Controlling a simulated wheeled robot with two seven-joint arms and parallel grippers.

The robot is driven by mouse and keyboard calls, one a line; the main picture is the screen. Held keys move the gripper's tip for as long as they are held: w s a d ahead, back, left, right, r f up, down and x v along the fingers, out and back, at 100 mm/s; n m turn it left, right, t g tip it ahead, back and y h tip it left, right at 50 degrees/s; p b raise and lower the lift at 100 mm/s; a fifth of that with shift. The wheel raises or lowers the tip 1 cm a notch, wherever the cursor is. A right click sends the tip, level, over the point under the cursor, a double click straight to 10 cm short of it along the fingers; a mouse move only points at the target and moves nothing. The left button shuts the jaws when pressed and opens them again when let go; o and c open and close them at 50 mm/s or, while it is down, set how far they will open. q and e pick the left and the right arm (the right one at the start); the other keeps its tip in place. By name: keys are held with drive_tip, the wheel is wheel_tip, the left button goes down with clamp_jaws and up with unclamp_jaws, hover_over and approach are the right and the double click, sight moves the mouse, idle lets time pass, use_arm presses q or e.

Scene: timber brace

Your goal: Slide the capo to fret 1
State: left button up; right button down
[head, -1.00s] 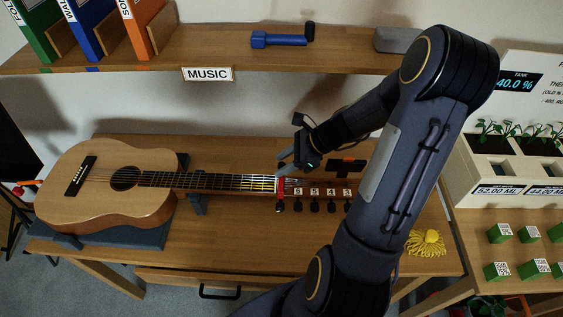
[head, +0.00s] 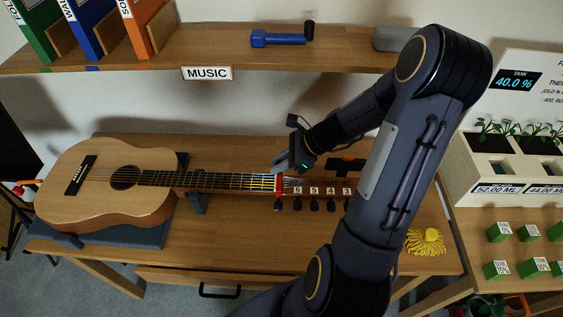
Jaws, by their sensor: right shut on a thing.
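The guitar (head: 110,198) lies on its back on the bench, body at the left and neck pointing right. The red capo (head: 278,190) sits across the neck at its right end, close to the headstock (head: 318,191). My right gripper (head: 281,172) is at the capo, reaching in from the upper right, and is shut on it. The fingertips are small and partly hidden, so the exact contact is hard to make out. The frets near the capo show as yellowish lines. My left gripper is not in view.
Grey supports (head: 197,203) hold the guitar body and neck. A yellow tasselled thing (head: 426,241) lies on the bench at the right. A shelf marked MUSIC (head: 207,73) runs above, with a blue tool (head: 280,39) on it. The bench front is clear.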

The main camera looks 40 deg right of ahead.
drive_tip(key=w+a, duration=0.2)
drive_tip(key=shift+w+a, duration=0.1)
drive_tip(key=shift+a, duration=0.2)
drive_tip(key=c, duration=1.3)
unclamp_jaws()
drive_tip(key=v, duration=0.8)
drive_tip(key=shift+f, duration=0.1)
drive_tip(key=shift+a, duration=0.1)
